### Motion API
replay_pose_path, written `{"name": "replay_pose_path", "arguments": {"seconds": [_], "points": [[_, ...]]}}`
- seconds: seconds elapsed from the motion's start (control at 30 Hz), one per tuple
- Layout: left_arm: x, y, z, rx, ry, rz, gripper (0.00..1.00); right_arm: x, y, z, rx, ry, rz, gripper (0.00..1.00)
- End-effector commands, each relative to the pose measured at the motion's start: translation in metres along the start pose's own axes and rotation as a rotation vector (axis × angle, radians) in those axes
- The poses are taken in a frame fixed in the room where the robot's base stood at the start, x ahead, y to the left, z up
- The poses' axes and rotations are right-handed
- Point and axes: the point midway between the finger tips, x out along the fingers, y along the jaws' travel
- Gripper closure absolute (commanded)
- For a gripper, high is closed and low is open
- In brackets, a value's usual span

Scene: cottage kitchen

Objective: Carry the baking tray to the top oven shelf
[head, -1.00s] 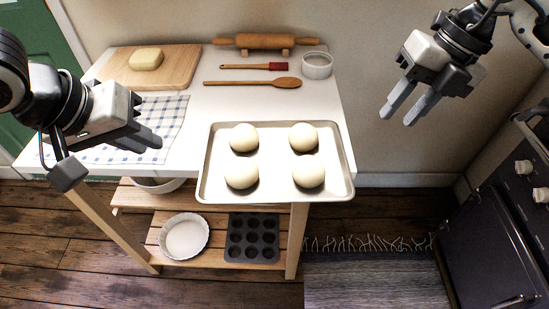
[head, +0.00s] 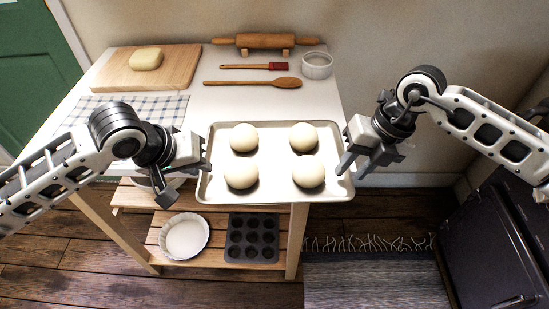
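The metal baking tray (head: 273,192) holds several pale dough balls (head: 304,137). It lies on the front right part of the white worktable and overhangs its front edge. My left gripper (head: 206,156) is at the tray's left rim, its fingers apart. My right gripper (head: 344,152) is at the right rim, its fingers also apart. Whether either touches the rim is hard to tell. The oven (head: 490,245) stands at the lower right, cut off by the frame. Its shelves are not visible.
A cutting board (head: 180,68), rolling pin (head: 265,41), brush (head: 250,66), wooden spoon (head: 285,82) and white ramekin (head: 317,66) lie behind the tray. A checked cloth (head: 105,103) is at left. A fringed rug (head: 375,280) covers floor between table and oven.

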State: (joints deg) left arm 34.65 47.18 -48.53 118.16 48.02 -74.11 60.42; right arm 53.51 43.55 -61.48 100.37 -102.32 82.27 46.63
Motion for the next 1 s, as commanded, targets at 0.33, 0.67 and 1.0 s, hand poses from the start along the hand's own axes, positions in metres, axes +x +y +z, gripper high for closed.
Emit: {"name": "replay_pose_path", "arguments": {"seconds": [0.33,0.67,1.0], "points": [[0.0056,-0.0001,0.0002,0.000,0.000,0.000,0.81,0.0055,-0.0002,-0.0002,0.000,0.001,-0.001,0.67],[0.0052,0.0000,0.0002,0.000,0.000,0.000,1.00,0.0051,-0.0001,-0.0001,0.000,0.000,0.000,1.00],[-0.0017,0.0028,-0.0032,0.001,0.002,0.002,1.00,-0.0026,0.0028,0.0005,0.000,-0.002,0.001,1.00]]}}
